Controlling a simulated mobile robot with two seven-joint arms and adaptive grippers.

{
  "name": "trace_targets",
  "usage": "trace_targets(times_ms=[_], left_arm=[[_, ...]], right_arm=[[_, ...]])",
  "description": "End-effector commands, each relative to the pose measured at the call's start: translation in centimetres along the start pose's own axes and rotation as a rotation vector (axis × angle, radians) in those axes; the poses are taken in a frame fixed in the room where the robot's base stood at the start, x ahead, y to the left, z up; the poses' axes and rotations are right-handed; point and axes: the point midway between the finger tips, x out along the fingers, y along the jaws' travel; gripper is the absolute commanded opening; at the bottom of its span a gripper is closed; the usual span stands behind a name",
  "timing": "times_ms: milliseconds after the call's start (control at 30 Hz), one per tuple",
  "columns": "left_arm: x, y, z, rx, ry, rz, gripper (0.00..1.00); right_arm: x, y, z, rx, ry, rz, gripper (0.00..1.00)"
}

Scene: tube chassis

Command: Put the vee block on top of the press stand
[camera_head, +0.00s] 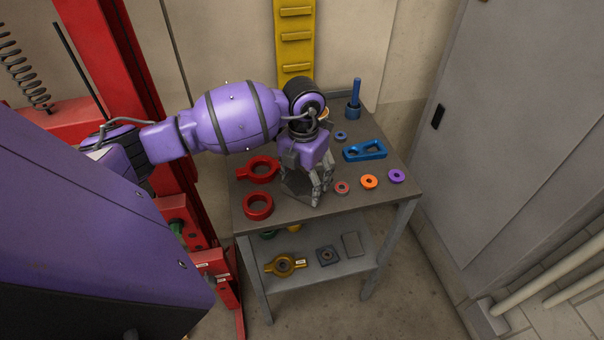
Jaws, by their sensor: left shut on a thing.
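My left gripper (322,192) points down over the grey two-level table, with its fingers shut. A dark grey block (296,184), which looks like the vee block, is at its left side and partly hidden by the gripper. The fingers appear to hold it at or just above the table top; I cannot tell whether it touches. I cannot tell for sure which thing is the press stand; a tall red frame (143,70) stands at the left, partly behind my arm. My right gripper is not in view.
The table top (310,212) carries red rings (258,206), a blue slotted part (365,151), a blue post (355,98) and several small coloured rings. The lower shelf (305,272) holds a yellow ring part (284,265) and grey plates. A grey cabinet (510,130) stands at the right.

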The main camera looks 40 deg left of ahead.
Motion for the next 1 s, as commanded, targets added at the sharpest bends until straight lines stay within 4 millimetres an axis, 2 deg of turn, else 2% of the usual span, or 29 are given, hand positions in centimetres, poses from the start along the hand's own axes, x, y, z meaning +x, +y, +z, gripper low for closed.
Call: trace_targets(times_ms=[433,467,500,600,1000], left_arm=[[0.62,0.00,0.19,0.000,-0.006,0.000,0.07],[0.85,0.01,0.05,0.000,-0.002,0.000,0.71],[0.79,0.01,0.05,0.000,-0.003,0.000,0.76],[0.77,0.01,0.06,0.000,-0.003,0.000,0.89],[0.33,-0.01,0.08,0.000,-0.004,0.000,0.89]], right_arm=[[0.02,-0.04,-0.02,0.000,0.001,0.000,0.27],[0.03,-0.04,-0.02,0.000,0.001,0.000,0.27],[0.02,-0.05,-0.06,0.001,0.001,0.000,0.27],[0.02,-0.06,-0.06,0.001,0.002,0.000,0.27],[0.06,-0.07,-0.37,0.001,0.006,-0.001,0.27]])
